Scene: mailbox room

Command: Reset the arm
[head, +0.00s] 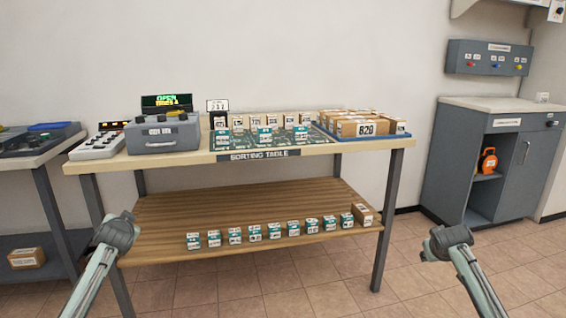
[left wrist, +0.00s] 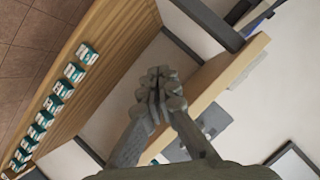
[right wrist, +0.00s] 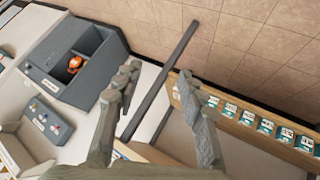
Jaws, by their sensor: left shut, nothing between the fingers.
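My left arm (head: 97,268) comes in at the lower left of the head view, in front of the sorting table. In the left wrist view my left gripper (left wrist: 160,85) is shut with its fingertips together and nothing between them. My right arm (head: 465,262) comes in at the lower right of the head view, to the right of the table. In the right wrist view my right gripper (right wrist: 165,85) is open, its fingers wide apart with nothing between them. Both grippers are apart from the table and its boxes.
The sorting table (head: 195,160) carries a grey machine (head: 162,136), small boxes and a blue tray (head: 398,136) of parcels. Its wooden lower shelf (head: 160,215) holds a row of small boxes. A grey cabinet (head: 450,160) stands right; a side table (head: 50,152) stands left. Floor between table and cabinet is clear.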

